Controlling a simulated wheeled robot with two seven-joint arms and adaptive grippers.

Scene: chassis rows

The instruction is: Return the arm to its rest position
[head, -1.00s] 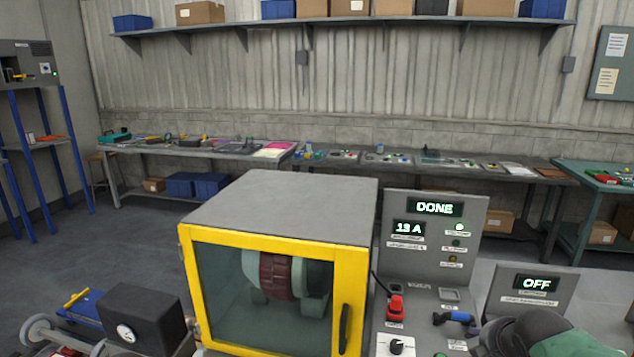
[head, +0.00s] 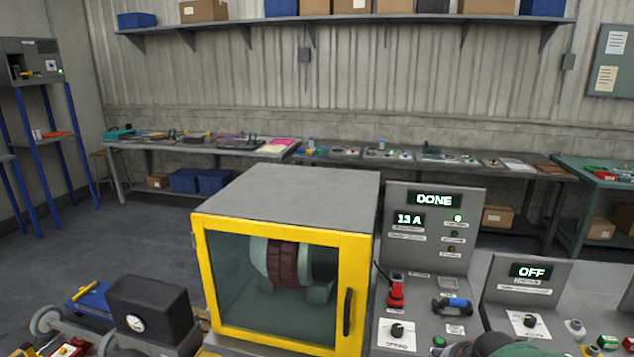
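A part of my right arm (head: 505,346), dark with a green patch, shows at the bottom edge right of centre, in front of the control panel. Its gripper does not show. My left gripper is not in view either. The yellow-framed cabinet (head: 208,290) stands in the middle with its door closed and a dark red and grey drum (head: 283,264) behind the glass. The control panel (head: 466,262) right of it reads DONE and 13 A.
A second panel (head: 500,297) at the right reads OFF. A black box with a gauge (head: 152,310) and a blue block with a yellow handle (head: 92,294) are at the lower left. Long benches (head: 215,150) line the back wall.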

